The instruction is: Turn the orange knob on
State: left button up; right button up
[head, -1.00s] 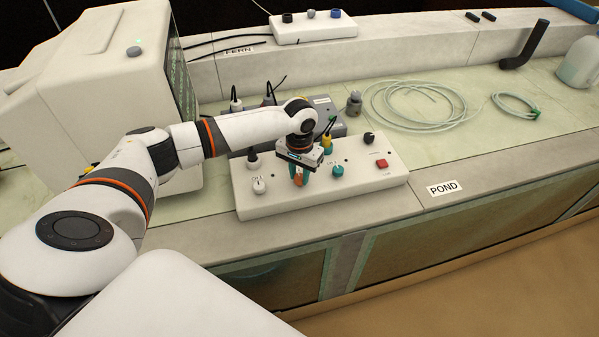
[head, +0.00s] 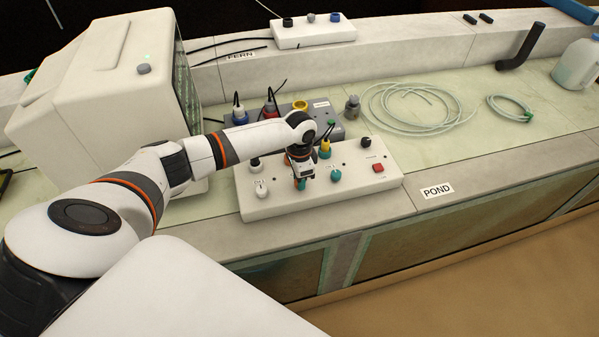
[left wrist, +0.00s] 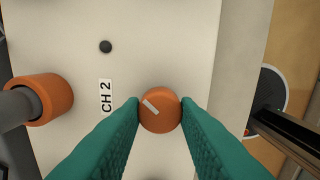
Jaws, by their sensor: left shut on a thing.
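The orange knob (left wrist: 160,110) sits between the green fingertips of my left gripper (left wrist: 160,112) in the left wrist view, touched on both sides. Its pale pointer mark slants toward the upper left of that view. The black-on-white CH 2 label (left wrist: 106,97) lies left of the knob, and a small dark dot (left wrist: 105,46) is above the label. In the head view my left gripper (head: 300,184) points down at the white control box (head: 290,206) and mostly hides the orange knob. My right gripper is out of view.
A yellow-collared plug (head: 325,149) stands close behind my gripper. An orange-collared plug (left wrist: 42,100) shows in the left wrist view.

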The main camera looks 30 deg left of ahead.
pick_arm(q)
jog(key=m+p, duration=0.1)
jog(key=m, duration=0.3)
jog(key=shift+r+m, duration=0.1)
jog(key=shift+m, duration=0.2)
jog(key=m, duration=0.4)
jog(key=shift+w+m, duration=0.1)
jog(key=shift+m, duration=0.3)
jog(key=shift+m, duration=0.3)
jog(key=o, duration=1)
notch_tip(320, 180, up, 12)
jog(key=shift+f+b, duration=0.1)
jog(key=shift+b, duration=0.75)
